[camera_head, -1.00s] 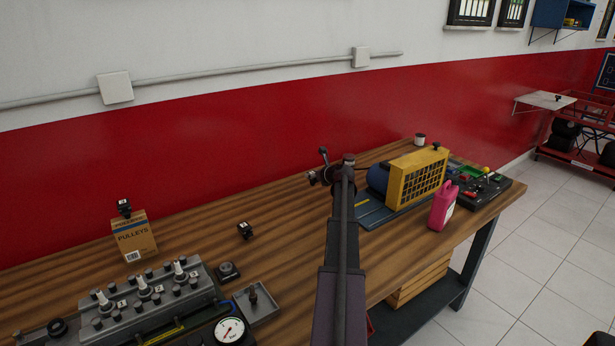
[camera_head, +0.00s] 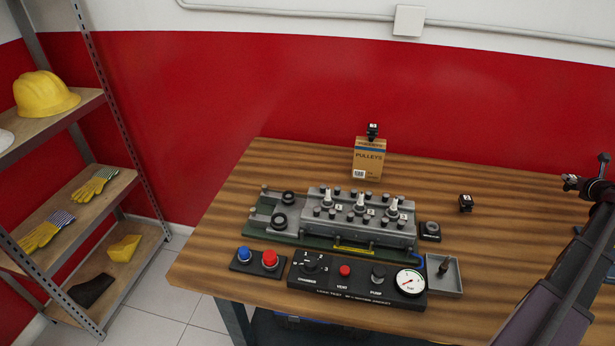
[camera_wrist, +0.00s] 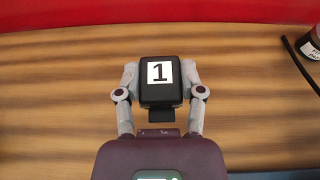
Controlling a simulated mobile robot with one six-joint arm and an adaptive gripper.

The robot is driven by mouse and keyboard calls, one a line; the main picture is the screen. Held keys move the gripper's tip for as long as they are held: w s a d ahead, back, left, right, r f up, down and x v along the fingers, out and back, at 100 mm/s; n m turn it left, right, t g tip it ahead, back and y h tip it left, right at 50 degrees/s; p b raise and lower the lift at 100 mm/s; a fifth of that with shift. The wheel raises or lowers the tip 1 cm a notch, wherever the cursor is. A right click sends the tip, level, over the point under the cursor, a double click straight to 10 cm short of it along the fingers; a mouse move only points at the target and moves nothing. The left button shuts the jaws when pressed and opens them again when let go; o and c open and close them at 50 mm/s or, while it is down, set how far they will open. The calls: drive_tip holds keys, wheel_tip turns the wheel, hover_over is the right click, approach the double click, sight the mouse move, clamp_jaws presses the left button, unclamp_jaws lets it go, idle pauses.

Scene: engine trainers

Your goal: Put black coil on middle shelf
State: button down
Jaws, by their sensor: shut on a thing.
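My gripper is shut on a black coil (camera_wrist: 161,78) with a white "1" label, gripped between its two fingers over the wooden bench in the wrist view. In the head view my gripper (camera_head: 588,183) is at the right edge, above the bench; the coil is hard to make out there. The middle shelf (camera_head: 104,196) of the rack at the left bears yellow gloves (camera_head: 45,232) and is far from my gripper. Another black coil (camera_head: 466,203) stands on the bench, and a further one (camera_head: 372,130) is on top of the PULLEYS box (camera_head: 368,159).
The bench (camera_head: 230,205) carries a grey engine head trainer (camera_head: 360,215) and a control panel with a gauge (camera_head: 410,281). A yellow helmet (camera_head: 45,94) is on the upper shelf; a yellow sponge (camera_head: 124,248) is on the lower one. Tiled floor (camera_head: 175,270) shows between rack and bench.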

drive_tip(key=shift+r+p, duration=2.3)
drive_tip(key=shift+r, duration=0.45)
drive_tip(key=shift+s, duration=0.1)
